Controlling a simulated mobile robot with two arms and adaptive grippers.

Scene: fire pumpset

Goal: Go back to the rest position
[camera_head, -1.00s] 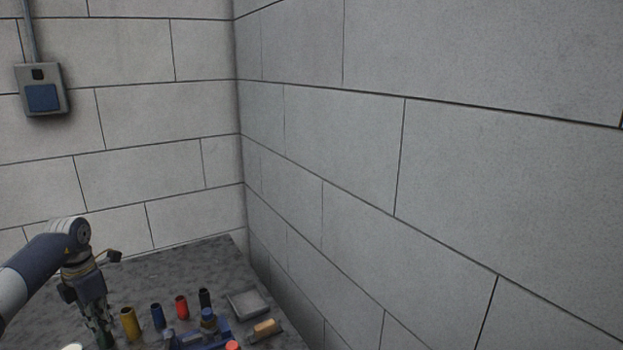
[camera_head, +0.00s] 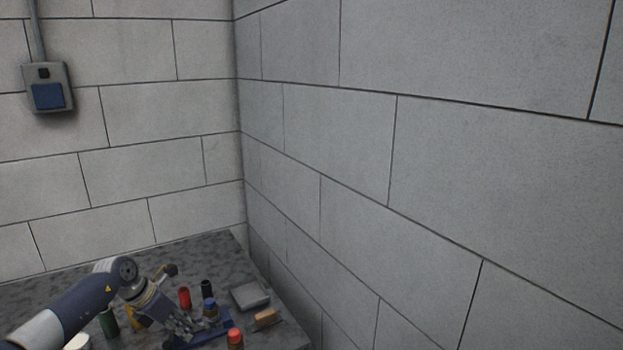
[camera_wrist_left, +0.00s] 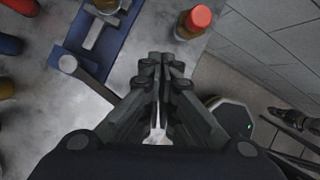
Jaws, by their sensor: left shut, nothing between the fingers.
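My left gripper (camera_head: 182,332) hangs over the table at the bottom of the head view, next to a blue holder (camera_head: 222,331). It is shut and empty. In the left wrist view its closed fingers (camera_wrist_left: 162,62) point at bare table between the blue holder (camera_wrist_left: 82,62) and a red-capped bottle (camera_wrist_left: 194,22). It also shows in the head view (camera_head: 235,340). My right gripper is not in view.
On the grey table (camera_head: 205,250) stand a green cylinder (camera_head: 109,322), a red cylinder (camera_head: 184,298) and a black cylinder (camera_head: 206,288). A grey tray (camera_head: 249,296) and a wooden-handled tool (camera_head: 266,318) lie near the right edge. Block walls rise behind and right.

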